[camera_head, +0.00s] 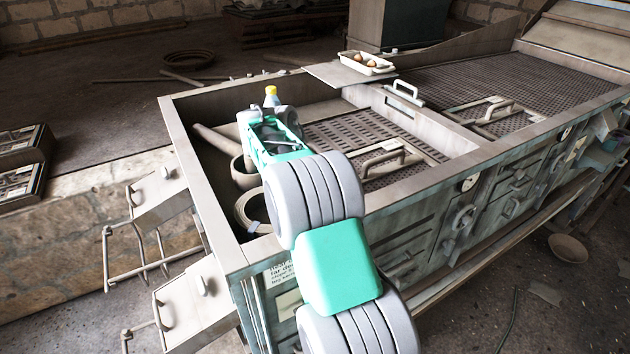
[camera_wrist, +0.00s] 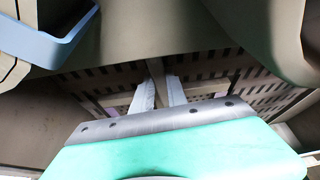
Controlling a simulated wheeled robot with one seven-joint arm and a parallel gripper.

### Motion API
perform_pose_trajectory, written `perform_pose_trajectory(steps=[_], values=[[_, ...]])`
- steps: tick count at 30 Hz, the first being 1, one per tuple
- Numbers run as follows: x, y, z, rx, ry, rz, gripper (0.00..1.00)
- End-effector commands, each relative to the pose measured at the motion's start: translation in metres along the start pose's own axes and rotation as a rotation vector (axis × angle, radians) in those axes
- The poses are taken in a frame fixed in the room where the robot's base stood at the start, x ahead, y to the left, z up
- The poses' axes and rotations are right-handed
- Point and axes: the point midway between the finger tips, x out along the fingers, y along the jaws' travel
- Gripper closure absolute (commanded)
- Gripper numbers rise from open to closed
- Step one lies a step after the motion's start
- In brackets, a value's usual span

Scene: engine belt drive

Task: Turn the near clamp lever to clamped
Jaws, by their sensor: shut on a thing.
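My gripper (camera_wrist: 161,93) shows in the wrist view as two pale fingers below the middle of the picture. They are close together and shut on a narrow grey-brown bar (camera_wrist: 155,69), which I take to be the near clamp lever. Most of the lever is hidden by the fingers and the gripper body, so I cannot tell its angle. In the head view my arm reaches over the near left end of the long machine (camera_head: 230,255), and my fingers and the lever are hidden there.
A slotted grid (camera_head: 350,128) with a handled frame (camera_head: 385,160) lies right of my arm. Round rings (camera_head: 250,212) lie in the open bay. A white tray (camera_head: 367,63) with small round things sits on the far rim. A light-blue edge (camera_wrist: 50,55) is close in the wrist view.

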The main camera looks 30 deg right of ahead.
Motion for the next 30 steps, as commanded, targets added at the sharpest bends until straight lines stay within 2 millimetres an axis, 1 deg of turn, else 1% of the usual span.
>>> perform_pose_trajectory(steps=[1,7,22,23,30], values=[[-0.003,-0.0011,-0.0017,0.02,0.001,0.007,1.0],[-0.0017,-0.0022,-0.0015,0.075,0.001,0.028,1.0],[-0.0005,-0.0024,-0.0014,0.092,0.001,0.035,1.0],[-0.0005,-0.0024,-0.0014,0.092,0.001,0.035,0.8],[-0.0003,-0.0024,-0.0005,0.09,0.0,0.035,0.61]])
